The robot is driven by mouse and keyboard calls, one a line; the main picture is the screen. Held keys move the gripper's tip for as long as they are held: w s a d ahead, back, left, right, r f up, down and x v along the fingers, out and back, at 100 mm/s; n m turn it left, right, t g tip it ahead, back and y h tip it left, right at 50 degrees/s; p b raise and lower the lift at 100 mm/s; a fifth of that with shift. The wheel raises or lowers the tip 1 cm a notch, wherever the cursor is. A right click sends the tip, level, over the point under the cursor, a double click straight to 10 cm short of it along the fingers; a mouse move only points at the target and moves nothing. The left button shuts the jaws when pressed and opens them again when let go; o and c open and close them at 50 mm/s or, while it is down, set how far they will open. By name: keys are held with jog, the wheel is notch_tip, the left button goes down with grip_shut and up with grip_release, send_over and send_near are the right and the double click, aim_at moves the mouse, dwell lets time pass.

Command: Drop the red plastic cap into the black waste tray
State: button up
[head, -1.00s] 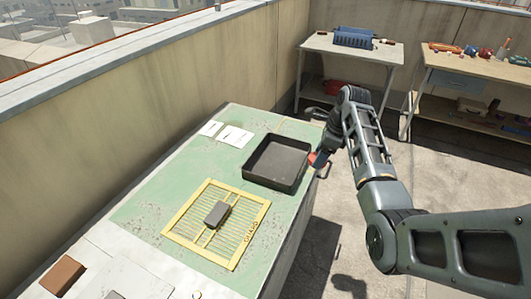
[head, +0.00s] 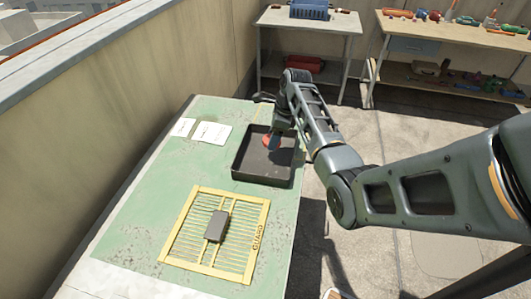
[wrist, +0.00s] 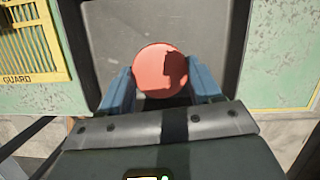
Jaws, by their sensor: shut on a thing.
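The red plastic cap (head: 271,141) is held between the fingers of my gripper (head: 277,135). In the wrist view the round cap (wrist: 161,70) sits between the two blue fingertips of my gripper (wrist: 161,88). The black waste tray (head: 262,181) lies on the green table top, and the cap is over its inside. The tray's grey floor (wrist: 112,30) shows behind the cap in the wrist view. I cannot tell exactly how high the cap is above the floor. My arm hides the tray's right back part.
A yellow guard grille (head: 178,240) with a dark grey block (head: 215,226) on it lies in front of the tray. White papers (head: 211,134) lie to the left. A shelf table with a blue crate (head: 309,10) and a workbench (head: 440,35) stand behind.

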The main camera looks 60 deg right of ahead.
jog(key=shift+f+b, duration=0.5)
jog(key=shift+f, duration=0.45)
jog(key=o, duration=1.1)
jog(key=shift+c, duration=0.2)
jog(key=shift+v, duration=3.95)
jog(key=shift+s, duration=0.1)
